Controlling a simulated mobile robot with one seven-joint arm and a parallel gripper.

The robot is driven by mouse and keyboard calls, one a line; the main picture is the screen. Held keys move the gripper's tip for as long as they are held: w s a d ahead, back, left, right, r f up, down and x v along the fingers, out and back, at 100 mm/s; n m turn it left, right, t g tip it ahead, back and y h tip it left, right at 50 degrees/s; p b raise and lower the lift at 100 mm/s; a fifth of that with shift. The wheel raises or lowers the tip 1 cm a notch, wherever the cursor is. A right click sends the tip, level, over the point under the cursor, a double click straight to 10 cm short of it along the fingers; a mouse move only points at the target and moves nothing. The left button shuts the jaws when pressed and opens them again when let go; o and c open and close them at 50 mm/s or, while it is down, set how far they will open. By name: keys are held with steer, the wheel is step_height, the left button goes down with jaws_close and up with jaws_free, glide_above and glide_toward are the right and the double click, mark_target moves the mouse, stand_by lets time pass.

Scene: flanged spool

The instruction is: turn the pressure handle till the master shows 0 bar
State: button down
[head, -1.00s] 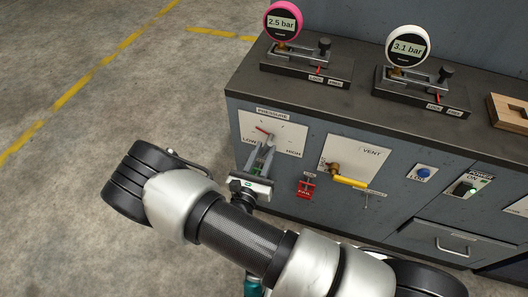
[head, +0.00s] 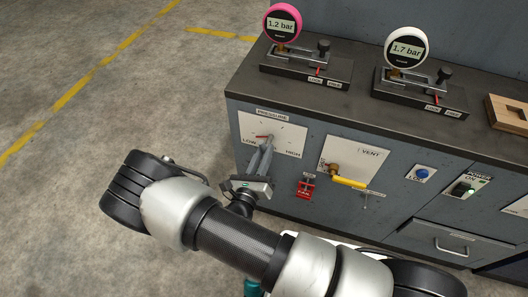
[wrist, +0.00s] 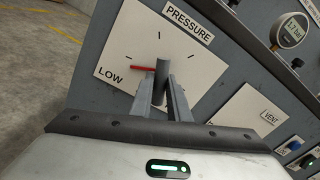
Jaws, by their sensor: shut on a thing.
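The pink digital gauge (head: 282,23) reads 1.2 bar. The white digital gauge (head: 405,48) reads 1.7 bar. I cannot read which one is the master. The pressure handle is a grey knob (wrist: 161,76) with a red pointer (wrist: 143,68), on a white plate marked LOW and HIGH (head: 285,143). The pointer aims left, a little above the LOW mark in the wrist view. My gripper (head: 261,158) is shut on the handle; its two grey fingers (wrist: 162,92) clasp the knob from both sides. The fingers hide part of the knob.
To the right on the cabinet front are a yellow vent lever (head: 350,182), a red switch (head: 306,187), a blue button (head: 423,173) and a power switch (head: 463,189). The floor at left is clear.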

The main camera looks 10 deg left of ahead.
steer(key=n+p, duration=0.1)
steer(key=n, duration=1.3)
steer(key=c, duration=2.5)
jaws_free()
steer(key=shift+n, duration=0.7)
steer(key=shift+o, duration=0.2)
steer(key=o, duration=0.8)
steer(key=shift+s, duration=0.1)
steer(key=s+a+p, duration=0.1)
steer(key=s, duration=1.6)
steer(key=shift+s+a, duration=0.15)
